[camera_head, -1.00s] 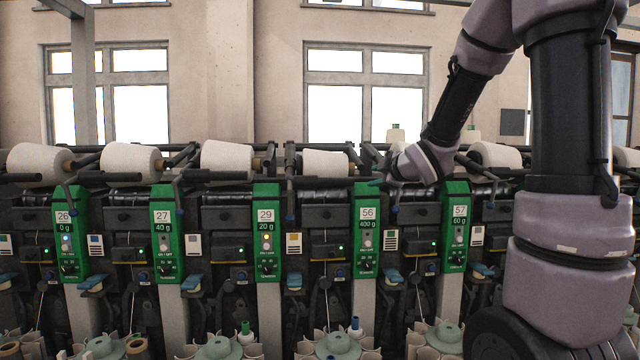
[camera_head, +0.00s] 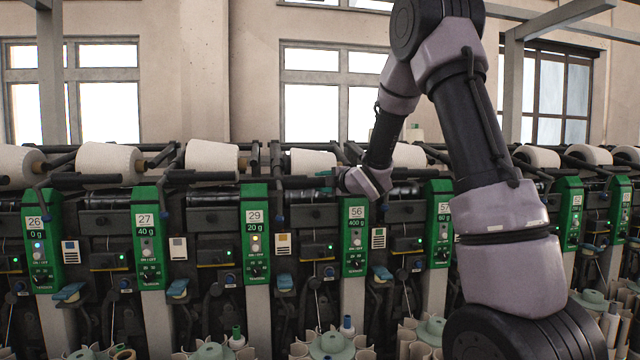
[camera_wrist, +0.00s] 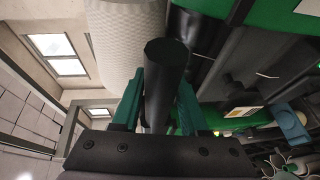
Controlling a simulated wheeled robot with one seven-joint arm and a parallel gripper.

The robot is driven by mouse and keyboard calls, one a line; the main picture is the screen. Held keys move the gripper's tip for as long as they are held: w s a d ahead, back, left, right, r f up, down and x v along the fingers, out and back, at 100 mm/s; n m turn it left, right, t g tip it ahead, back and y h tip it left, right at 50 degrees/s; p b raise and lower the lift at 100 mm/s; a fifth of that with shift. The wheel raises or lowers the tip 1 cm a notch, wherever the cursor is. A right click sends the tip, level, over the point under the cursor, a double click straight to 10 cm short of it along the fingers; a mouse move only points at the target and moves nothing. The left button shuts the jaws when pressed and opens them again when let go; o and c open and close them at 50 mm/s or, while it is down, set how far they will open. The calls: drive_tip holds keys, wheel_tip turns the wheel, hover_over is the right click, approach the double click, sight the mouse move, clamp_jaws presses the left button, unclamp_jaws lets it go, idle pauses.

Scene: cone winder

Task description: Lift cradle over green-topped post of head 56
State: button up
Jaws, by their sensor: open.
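The post of head 56 (camera_head: 355,238) is a green-topped panel reading 56 and 400 g in the head view. Its white yarn package (camera_head: 313,161) sits behind and to the left, and also shows in the wrist view (camera_wrist: 122,40). My gripper (camera_head: 328,182) is just left of the post's top, pointing left. In the wrist view its teal fingers (camera_wrist: 163,88) stand open on both sides of a dark round bar (camera_wrist: 166,75), which looks like the cradle's handle. I cannot tell whether a finger touches it. The rest of the cradle is largely hidden.
Green post 29 (camera_head: 255,232) stands to the left and post 57 (camera_head: 438,225) to the right, partly behind my arm. Dark bars and other packages line the machine top. Bobbins and holders (camera_head: 332,343) fill the space below.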

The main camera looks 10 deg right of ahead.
drive_tip(key=shift+w+a, duration=0.2)
drive_tip(key=shift+w, duration=0.2)
clamp_jaws()
drive_tip(key=shift+f, duration=0.1)
idle(1.1)
